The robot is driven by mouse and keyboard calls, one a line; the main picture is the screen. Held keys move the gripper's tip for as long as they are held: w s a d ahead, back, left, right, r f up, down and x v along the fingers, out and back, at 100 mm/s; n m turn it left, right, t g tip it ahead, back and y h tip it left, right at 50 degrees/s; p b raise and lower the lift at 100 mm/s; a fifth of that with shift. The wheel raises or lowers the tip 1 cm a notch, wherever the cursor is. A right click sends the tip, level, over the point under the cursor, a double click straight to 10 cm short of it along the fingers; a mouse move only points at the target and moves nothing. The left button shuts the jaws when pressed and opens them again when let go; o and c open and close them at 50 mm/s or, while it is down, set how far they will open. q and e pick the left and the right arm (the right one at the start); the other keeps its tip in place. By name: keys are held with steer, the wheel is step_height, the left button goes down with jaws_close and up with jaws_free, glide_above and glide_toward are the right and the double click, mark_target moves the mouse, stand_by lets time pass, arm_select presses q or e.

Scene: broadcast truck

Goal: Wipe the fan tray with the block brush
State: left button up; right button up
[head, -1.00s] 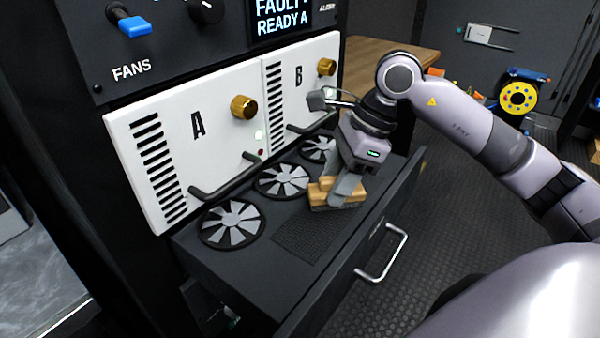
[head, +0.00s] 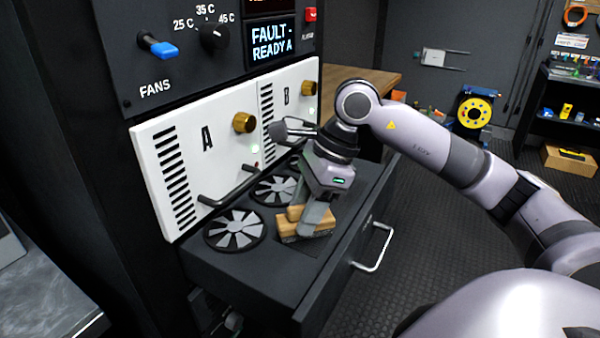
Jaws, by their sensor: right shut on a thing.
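The fan tray (head: 275,275) is a dark pulled-out drawer below the white panels. Its top shows round fans, one at the near left (head: 234,230) and one behind it (head: 274,189); farther ones are hidden by my arm. My right gripper (head: 312,218) points down and is shut on the block brush (head: 300,229), a wooden block. The brush is low over the tray's top, right of the near fan, and appears to touch it; it covers most of the mesh patch there. My left gripper is not in view.
White panels A (head: 205,145) and B (head: 287,95) with handles and brass knobs stand directly behind the tray. A silver handle (head: 374,248) sticks out from its front. A wooden table (head: 362,85) is behind my arm. The ribbed floor at right is open.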

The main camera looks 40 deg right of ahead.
step_height(320, 180, up, 2)
steer(key=shift+d+r, duration=0.15)
steer(key=shift+r, duration=0.1)
steer(key=shift+w+d+r+p, duration=0.1)
steer(key=shift+r+p, duration=0.15)
steer(key=shift+p, duration=0.25)
steer(key=shift+r+p, duration=0.55)
steer(key=shift+r, duration=0.25)
steer(key=shift+r+p, duration=1.05)
steer(key=shift+r, duration=0.6)
steer(key=shift+f, duration=0.1)
